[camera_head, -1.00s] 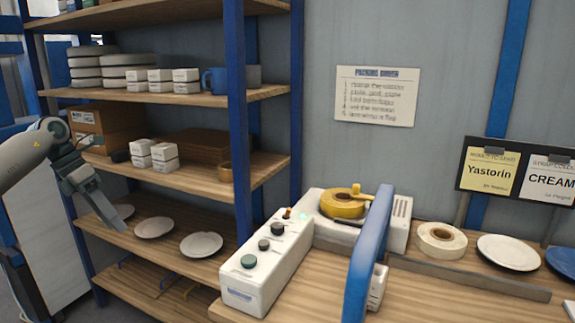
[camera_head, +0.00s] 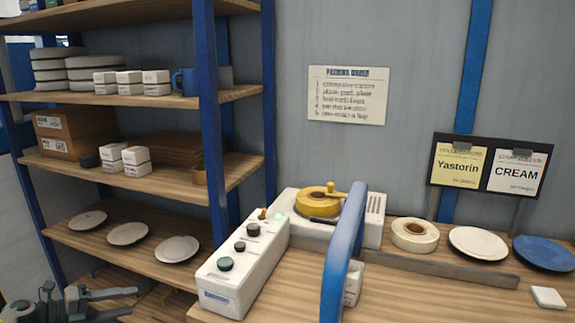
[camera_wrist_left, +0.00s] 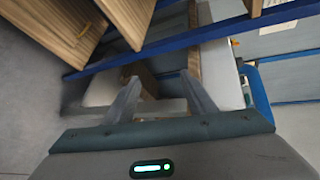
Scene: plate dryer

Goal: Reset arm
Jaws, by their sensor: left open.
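My left gripper (camera_head: 125,302) is low in the bottom left corner of the head view, in front of the lower shelves. It is open and nothing shows between its fingers. In the left wrist view its two spread fingers (camera_wrist_left: 160,88) point toward the blurred shelf unit and the floor. My right gripper is in neither view.
A blue-posted shelf unit (camera_head: 209,130) stands close at left, with several plates, boxes and a blue mug (camera_head: 186,82). A workbench (camera_head: 415,298) at right holds a white button box (camera_head: 238,268), a yellow-topped device (camera_head: 317,202), a tape roll (camera_head: 415,235) and plates.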

